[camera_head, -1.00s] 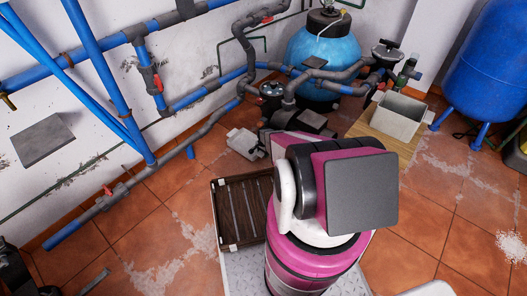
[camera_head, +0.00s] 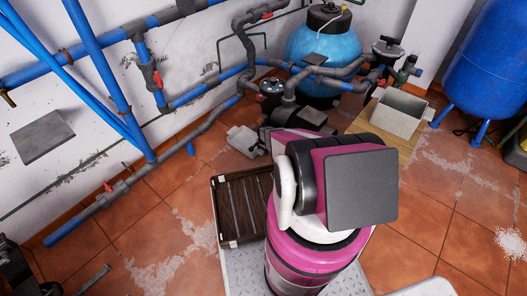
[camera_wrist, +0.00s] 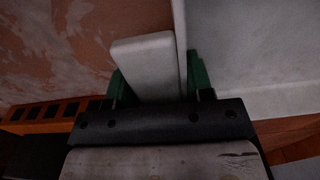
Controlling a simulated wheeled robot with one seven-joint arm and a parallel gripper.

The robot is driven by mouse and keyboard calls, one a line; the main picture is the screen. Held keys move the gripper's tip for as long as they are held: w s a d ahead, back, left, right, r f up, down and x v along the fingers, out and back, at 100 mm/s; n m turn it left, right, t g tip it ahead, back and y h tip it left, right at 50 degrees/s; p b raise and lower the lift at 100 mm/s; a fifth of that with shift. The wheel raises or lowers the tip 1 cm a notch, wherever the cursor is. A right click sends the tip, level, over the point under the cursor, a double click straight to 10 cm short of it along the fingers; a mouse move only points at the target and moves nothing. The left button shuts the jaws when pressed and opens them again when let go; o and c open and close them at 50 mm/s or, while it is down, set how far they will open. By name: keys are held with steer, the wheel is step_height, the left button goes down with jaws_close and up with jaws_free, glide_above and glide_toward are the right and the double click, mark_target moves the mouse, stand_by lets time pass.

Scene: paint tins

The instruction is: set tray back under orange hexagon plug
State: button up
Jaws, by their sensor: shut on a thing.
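In the wrist view my gripper (camera_wrist: 156,68) has two green fingers, shut on a pale grey-white tray (camera_wrist: 240,60). The tray's thin wall edge runs upward between the fingers, and a pale block-like part (camera_wrist: 145,62) sits just left of it, also between the fingers. The tray's broad pale surface fills the right of that view, its full outline cut off. In the head view my gripper and the held tray are hidden behind my pink and white arm. I cannot make out an orange hexagon plug in either view.
A brown slatted crate (camera_head: 214,207) stands left of my arm. A grey open box (camera_head: 401,113) stands on a wooden board (camera_head: 362,124) near a light-blue tank (camera_head: 326,63). Blue and grey pipes (camera_head: 200,92) line the wall.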

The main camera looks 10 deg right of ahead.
steer(key=shift+f, duration=0.6)
steer(key=o, duration=1.3)
step_height(320, 180, up, 11)
steer(key=shift+f, duration=0.1)
steer(key=s+a+r+n, duration=0.2)
steer(key=s+r, duration=0.6)
steer(key=r, duration=0.6)
steer(key=s+a+r+n, duration=0.3)
steer(key=s+r+n, duration=0.2)
steer(key=s+r, duration=0.4)
steer(key=s+a+r+n, duration=0.3)
steer(key=s+r, duration=0.6)
steer(key=r, duration=1)
steer(key=shift+r+n, duration=0.25)
steer(key=shift+n, duration=0.05)
